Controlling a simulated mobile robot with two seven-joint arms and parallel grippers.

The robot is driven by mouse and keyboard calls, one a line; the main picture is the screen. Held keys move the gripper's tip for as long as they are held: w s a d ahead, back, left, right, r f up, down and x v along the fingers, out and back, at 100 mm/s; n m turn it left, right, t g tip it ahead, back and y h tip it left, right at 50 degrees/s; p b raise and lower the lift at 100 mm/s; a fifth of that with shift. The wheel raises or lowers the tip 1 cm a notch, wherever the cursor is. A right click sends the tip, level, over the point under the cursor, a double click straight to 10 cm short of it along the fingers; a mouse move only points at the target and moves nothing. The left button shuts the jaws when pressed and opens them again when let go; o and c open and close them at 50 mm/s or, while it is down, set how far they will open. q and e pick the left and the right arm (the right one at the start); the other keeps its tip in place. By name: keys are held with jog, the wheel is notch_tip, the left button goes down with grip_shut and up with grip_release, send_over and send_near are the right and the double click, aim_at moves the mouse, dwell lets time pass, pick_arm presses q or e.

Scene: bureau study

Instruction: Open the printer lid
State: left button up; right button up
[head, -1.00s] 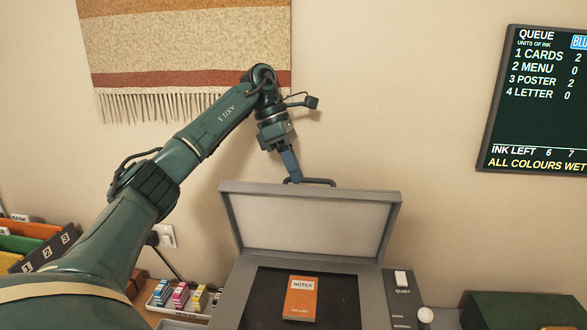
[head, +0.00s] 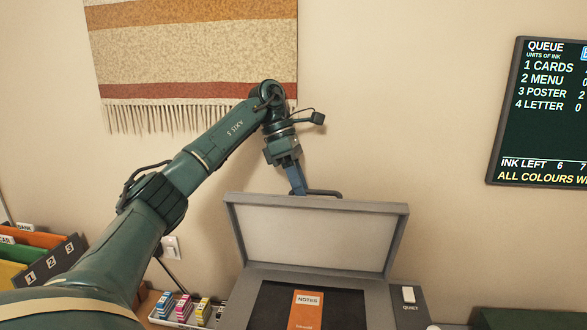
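The printer lid (head: 315,236) stands raised, hinged at the back of the grey printer (head: 377,290), its pale inner face toward me. A dark handle (head: 324,193) shows at its top edge. My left gripper (head: 299,190) points down at the left end of this handle, its tips partly behind the lid's edge. I cannot tell whether its fingers are closed on the handle. An orange notes booklet (head: 306,312) lies on the dark printer bed (head: 270,302). My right gripper is not in view.
An ink tray (head: 155,318) with coloured cartridges (head: 183,307) sits left of the printer. File folders (head: 30,255) stand at far left. A queue board (head: 545,115) and a striped hanging (head: 195,55) are on the wall. A quiet switch (head: 408,295) is at the printer's right.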

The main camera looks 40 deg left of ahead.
pick_arm(q)
jog(key=v, duration=1.2)
jog(key=shift+r, duration=0.35)
jog(key=shift+s, duration=0.1)
dwell(0.4)
